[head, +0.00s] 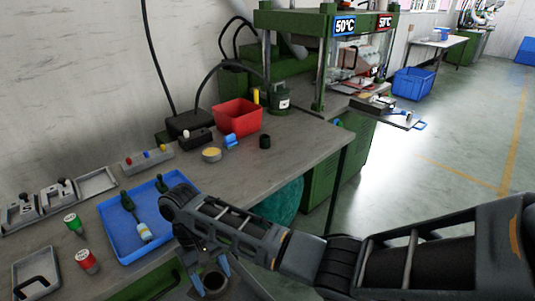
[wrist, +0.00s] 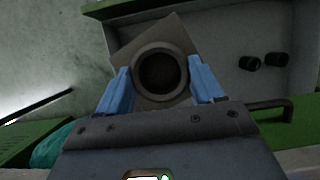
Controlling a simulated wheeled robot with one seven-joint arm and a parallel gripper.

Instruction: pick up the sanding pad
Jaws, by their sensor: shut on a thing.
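My gripper (wrist: 163,88) is closed with its two blue fingers on either side of a round, hollow, dark grey grip. The grip stands on a flat, square, brownish plate; I take the two together for the sanding pad (wrist: 163,48). In the head view my gripper (head: 210,277) points down beside the table's front edge, and the round top of the pad (head: 213,281) shows between the fingers. Below it is an open grey drawer (wrist: 222,28). I cannot tell whether the pad touches the drawer floor.
On the table (head: 285,140) above are a blue tray (head: 115,232) with tools, a red bin (head: 238,116) and small parts. A press stands behind.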

